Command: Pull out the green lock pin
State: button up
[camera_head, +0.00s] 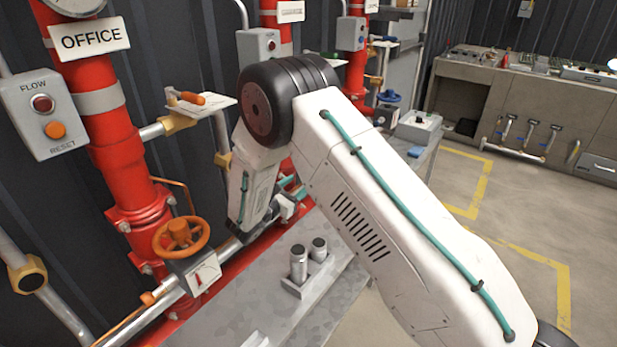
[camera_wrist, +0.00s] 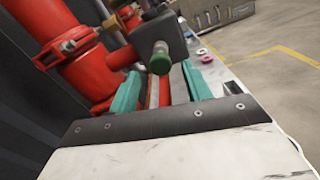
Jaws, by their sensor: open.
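The green lock pin shows as a round green knob (camera_wrist: 160,58) on the front of a dark grey block (camera_wrist: 158,34) beside red pipework in the wrist view. My gripper (camera_wrist: 161,72) is open, with one teal finger to each side of the picture just below the knob. The knob lines up with the gap between the fingers; I cannot tell how far ahead of the fingertips it is. No grip on it is visible. In the head view my arm hides most of my gripper and the pin.
Red vertical pipes (camera_head: 127,165) stand at the left, with an orange handwheel (camera_head: 181,237) and an OFFICE sign (camera_head: 90,38). A grey bench (camera_head: 268,316) below my arm holds two metal cylinders (camera_head: 299,263) in a block. Open floor lies at the right, before a counter (camera_head: 540,105).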

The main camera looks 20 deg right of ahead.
jog(key=x, duration=0.6)
jog(key=shift+w+d, duration=0.15)
jog(key=shift+d, duration=0.1)
grip_shut()
jog(key=shift+v, duration=1.7)
grip_release()
jog(key=shift+a, duration=0.2)
jog(key=shift+d, duration=0.1)
